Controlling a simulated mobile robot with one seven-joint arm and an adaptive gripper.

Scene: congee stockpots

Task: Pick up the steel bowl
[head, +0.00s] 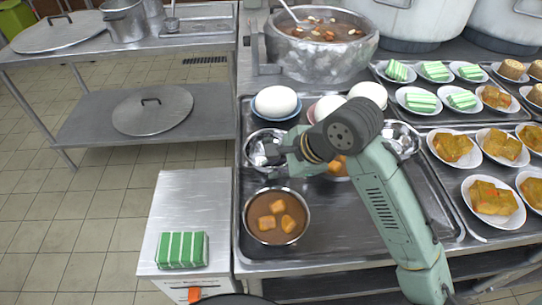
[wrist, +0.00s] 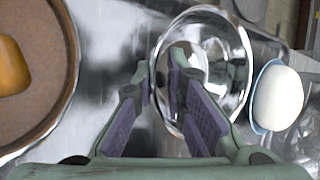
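An empty steel bowl (head: 258,158) stands on the dark metal tray (head: 300,258), left of my arm in the head view. The bowl (wrist: 240,62) fills the upper middle of the wrist view. My gripper (head: 272,152) reaches over the bowl's right side in the head view. In the wrist view my gripper (wrist: 160,68) is open. One finger lies outside the bowl's near rim and the other over its inside, with a gap between them. I cannot tell whether either finger touches the steel. A second steel bowl (head: 405,138) shows right of my wrist, partly hidden by it.
A bowl of brown soup with tofu pieces (head: 277,216) stands just in front, also in the wrist view (wrist: 60,110). A white egg-like item in a blue bowl (head: 276,102) stands behind. A large pot (head: 320,65) is further back. Snack plates (head: 453,148) crowd the right.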

